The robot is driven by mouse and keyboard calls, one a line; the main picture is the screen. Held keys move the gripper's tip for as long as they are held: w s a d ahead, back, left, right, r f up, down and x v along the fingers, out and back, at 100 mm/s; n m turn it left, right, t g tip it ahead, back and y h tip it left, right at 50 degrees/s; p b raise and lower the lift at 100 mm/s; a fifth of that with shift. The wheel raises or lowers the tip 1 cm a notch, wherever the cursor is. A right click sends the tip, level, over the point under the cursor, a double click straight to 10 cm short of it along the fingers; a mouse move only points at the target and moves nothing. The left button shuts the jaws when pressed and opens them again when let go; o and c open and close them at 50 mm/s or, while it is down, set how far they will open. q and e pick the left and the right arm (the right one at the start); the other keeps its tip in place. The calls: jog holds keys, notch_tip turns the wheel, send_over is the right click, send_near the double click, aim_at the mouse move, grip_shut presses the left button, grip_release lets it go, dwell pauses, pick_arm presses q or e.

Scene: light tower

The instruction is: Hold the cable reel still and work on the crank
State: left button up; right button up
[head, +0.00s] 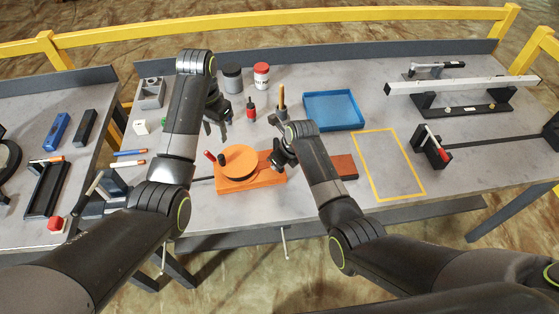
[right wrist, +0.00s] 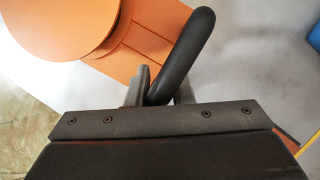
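The orange cable reel (head: 240,159) sits on an orange base (head: 252,183) near the table's front edge. A crank with a red knob (head: 209,155) stands at the reel's left side. My left gripper (head: 215,130) hangs behind and above the crank, fingers down, apart and empty. My right gripper (head: 283,158) is at the right of the reel. In the right wrist view a black curved handle (right wrist: 190,45) beside the orange base passes between the fingers (right wrist: 162,92), which close around its lower end. The reel's disc (right wrist: 50,30) shows at upper left there.
A blue tray (head: 333,110), a red-lidded jar (head: 261,76), a grey jar (head: 232,78) and a red screwdriver-like tool (head: 251,110) stand behind. A yellow-outlined area (head: 390,165) is bare at right. A brown block (head: 344,166) lies beside my right arm.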

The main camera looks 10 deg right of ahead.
aim_at(220, 157)
grip_shut()
dwell(1.9)
pick_arm(q)
jog(key=shift+o, duration=0.6)
pick_arm(e)
jog(key=shift+f, duration=0.1)
pick_arm(q)
jog(key=shift+s+a+t+h, duration=1.4)
jog(key=shift+s+a+t, duration=0.05)
jog(key=shift+s+t, duration=0.3)
jog(key=shift+m, duration=0.3)
jog(key=x, duration=1.2)
jog(key=shift+f, duration=0.15)
